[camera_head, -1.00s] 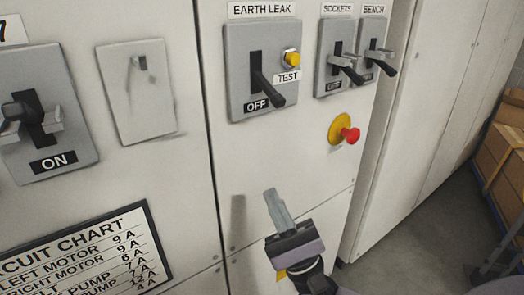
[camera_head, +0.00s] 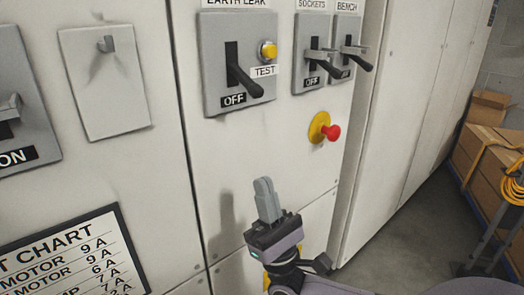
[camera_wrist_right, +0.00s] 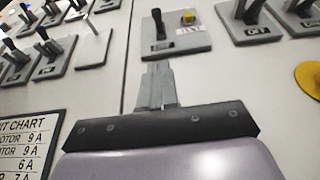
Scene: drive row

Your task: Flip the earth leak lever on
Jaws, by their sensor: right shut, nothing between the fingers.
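The earth leak switch (camera_head: 214,88) is a grey plate on the white cabinet, under an EARTH LEAK label cut by the top edge of the head view. Its black lever (camera_head: 243,78) points down and outward, above an OFF label. A yellow TEST button (camera_head: 268,50) sits to the lever's right. My right gripper (camera_head: 265,186) is shut and empty, below the switch and apart from it, fingers pointing up. In the right wrist view, the lever (camera_wrist_right: 158,24) shows just above my fingertips. My left gripper is not in view.
The sockets switch (camera_head: 306,78) and bench switch (camera_head: 342,70) are at right, both with levers down. A red emergency knob (camera_head: 332,132) on a yellow base projects below them. A circuit chart (camera_head: 75,255) is at lower left. Cardboard boxes (camera_head: 485,150) stand at far right.

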